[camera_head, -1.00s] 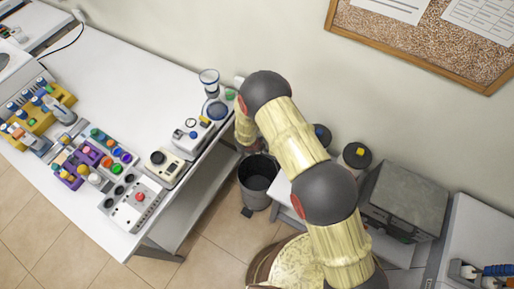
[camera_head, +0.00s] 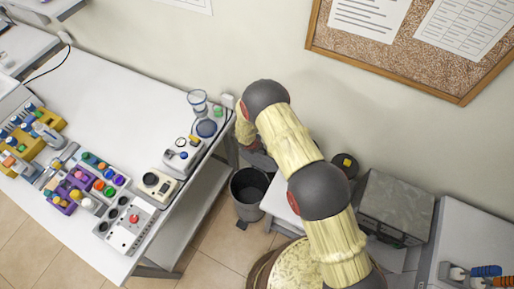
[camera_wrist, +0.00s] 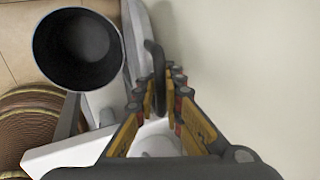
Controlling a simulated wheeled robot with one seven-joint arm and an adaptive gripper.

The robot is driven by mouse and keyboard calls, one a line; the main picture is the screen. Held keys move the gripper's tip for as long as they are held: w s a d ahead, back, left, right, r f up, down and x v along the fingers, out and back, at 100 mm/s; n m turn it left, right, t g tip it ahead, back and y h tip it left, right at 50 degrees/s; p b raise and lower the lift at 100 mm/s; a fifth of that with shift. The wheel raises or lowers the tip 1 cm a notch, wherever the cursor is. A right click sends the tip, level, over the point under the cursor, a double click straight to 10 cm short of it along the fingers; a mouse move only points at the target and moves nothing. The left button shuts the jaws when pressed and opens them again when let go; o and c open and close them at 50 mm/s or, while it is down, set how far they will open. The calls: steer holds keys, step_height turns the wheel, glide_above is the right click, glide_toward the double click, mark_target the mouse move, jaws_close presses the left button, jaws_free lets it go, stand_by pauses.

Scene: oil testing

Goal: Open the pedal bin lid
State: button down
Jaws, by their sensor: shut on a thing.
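The pedal bin (camera_head: 250,190) stands on the floor beside the right end of the long white table. Its mouth is uncovered and its dark inside shows; it also appears at the upper left in the wrist view (camera_wrist: 78,48). My gripper (camera_wrist: 157,92) is to the right of the bin's mouth in the wrist view. Its fingertips are closed on a thin, dark, curved piece (camera_wrist: 153,58), which looks like the lid seen edge-on. Whether this piece joins the bin cannot be told. In the head view my arm largely hides the gripper.
The white table (camera_head: 125,75) carries lab devices and coloured caps. A grey metal box (camera_head: 395,208) and a dark round item with a yellow top (camera_head: 345,164) stand at the right. The wall is close behind the bin. Some tiled floor is clear in front.

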steer(key=c, duration=2)
jaws_free()
steer(key=shift+r, duration=0.15)
steer(key=shift+o, duration=0.2)
steer(key=v, duration=1.2)
steer(key=shift+w, duration=0.1)
